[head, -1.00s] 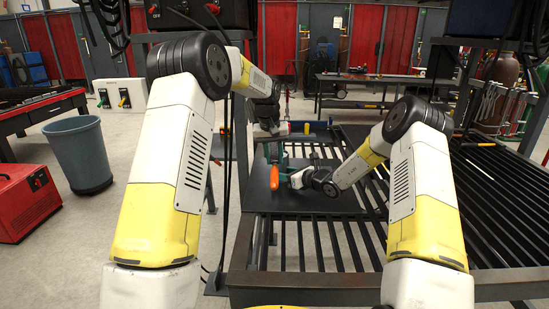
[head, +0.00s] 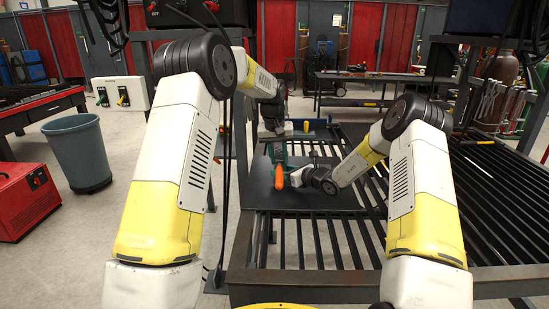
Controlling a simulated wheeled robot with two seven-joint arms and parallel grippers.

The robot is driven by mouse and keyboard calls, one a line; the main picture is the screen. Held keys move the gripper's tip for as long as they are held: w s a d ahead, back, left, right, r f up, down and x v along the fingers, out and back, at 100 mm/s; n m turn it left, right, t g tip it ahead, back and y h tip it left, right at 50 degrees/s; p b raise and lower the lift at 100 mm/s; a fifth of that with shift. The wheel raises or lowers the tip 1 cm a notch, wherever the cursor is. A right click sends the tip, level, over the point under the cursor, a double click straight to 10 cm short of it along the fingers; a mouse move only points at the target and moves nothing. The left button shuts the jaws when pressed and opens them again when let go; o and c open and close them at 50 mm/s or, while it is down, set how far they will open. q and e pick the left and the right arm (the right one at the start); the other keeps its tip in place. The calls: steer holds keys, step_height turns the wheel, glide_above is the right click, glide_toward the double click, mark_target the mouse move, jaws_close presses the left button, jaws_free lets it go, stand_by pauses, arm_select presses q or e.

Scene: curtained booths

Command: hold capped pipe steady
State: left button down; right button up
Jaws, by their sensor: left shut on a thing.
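My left gripper (head: 272,130) is over the far left part of the dark work plate, pointing down. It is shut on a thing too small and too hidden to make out. Just below it stands a green clamp-like tool (head: 277,152) with a bright orange handle (head: 280,176). My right gripper (head: 301,178) reaches in from the right, low over the plate, close beside the orange handle. Its fingers are too small to tell open from shut. A pale, short pipe-like piece (head: 289,127) shows beside my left gripper; I cannot tell whether it is the capped pipe.
The dark plate (head: 325,200) lies on a slatted metal table (head: 490,200), mostly bare to the right. Small yellow and blue items (head: 306,126) lie at its far edge. A grey bin (head: 78,152) and a red machine (head: 25,200) stand on the floor at left.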

arm_select(q)
steer(key=shift+a, duration=0.85)
stand_by(0.3)
steer(key=w+v, duration=0.1)
steer(key=v, duration=0.6)
steer(key=shift+w+d+r, duration=0.15)
steer(key=shift+w+d, duration=0.15)
stand_by(0.4)
